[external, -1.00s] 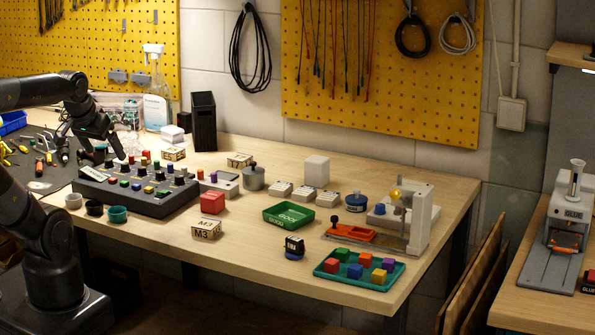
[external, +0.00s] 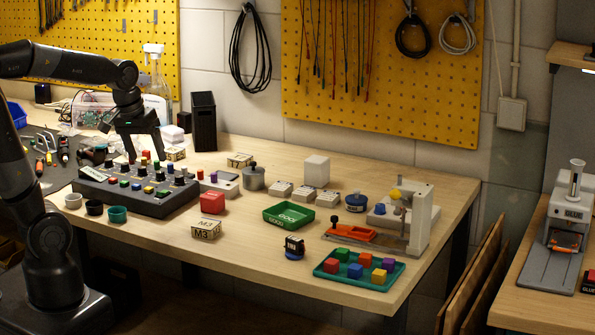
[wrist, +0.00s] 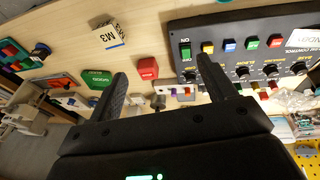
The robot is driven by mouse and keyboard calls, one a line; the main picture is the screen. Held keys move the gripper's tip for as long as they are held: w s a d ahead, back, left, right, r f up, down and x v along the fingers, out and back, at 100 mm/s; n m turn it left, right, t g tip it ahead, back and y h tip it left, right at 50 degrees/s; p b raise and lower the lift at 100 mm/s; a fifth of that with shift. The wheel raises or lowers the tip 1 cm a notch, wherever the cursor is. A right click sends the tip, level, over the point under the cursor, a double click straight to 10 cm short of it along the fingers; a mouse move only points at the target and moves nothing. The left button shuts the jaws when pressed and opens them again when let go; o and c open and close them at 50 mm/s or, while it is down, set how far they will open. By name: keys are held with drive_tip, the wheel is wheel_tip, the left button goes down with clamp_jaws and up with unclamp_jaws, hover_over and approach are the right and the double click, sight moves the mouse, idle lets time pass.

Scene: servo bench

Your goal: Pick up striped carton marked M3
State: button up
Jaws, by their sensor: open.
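The striped carton marked M3 (external: 206,229) stands on the near part of the bench, in front of the red block. In the wrist view the M3 carton (wrist: 107,36) is at the upper middle, beyond the fingertips. My gripper (external: 146,158) is open and empty above the back of the control panel, to the left of and behind the carton. In the wrist view its two fingers (wrist: 162,80) are spread, with nothing between them held.
The control panel (external: 135,196) with knobs and buttons lies below my gripper. A red block (external: 212,203) stands behind the M3 carton. Two similar striped cartons stand farther back, one (external: 240,160) beside the grey pot. Bare bench lies right of the M3 carton.

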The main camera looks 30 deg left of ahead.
drive_tip(key=w+d+f+g+y, duration=0.1)
drive_tip(key=w+d+f, duration=0.15)
drive_tip(key=d, duration=0.45)
drive_tip(key=w+d+f+g, duration=0.1)
drive_tip(key=d+f+g, duration=0.15)
drive_tip(key=d, duration=0.45)
hover_over(206, 223)
drive_tip(key=shift+n+t, duration=0.3)
drive_tip(key=shift+t, duration=0.15)
drive_tip(key=f, duration=0.6)
drive_tip(key=shift+s+a+f, duration=0.1)
drive_tip(key=shift+a+f, duration=0.15)
drive_tip(key=shift+a, duration=0.1)
drive_tip(key=shift+d+f, duration=0.2)
drive_tip(key=shift+f, duration=1.15)
drive_tip(key=shift+d+f, duration=0.15)
drive_tip(key=shift+f, duration=1.15)
drive_tip(key=shift+c, duration=0.2)
drive_tip(key=c, duration=1)
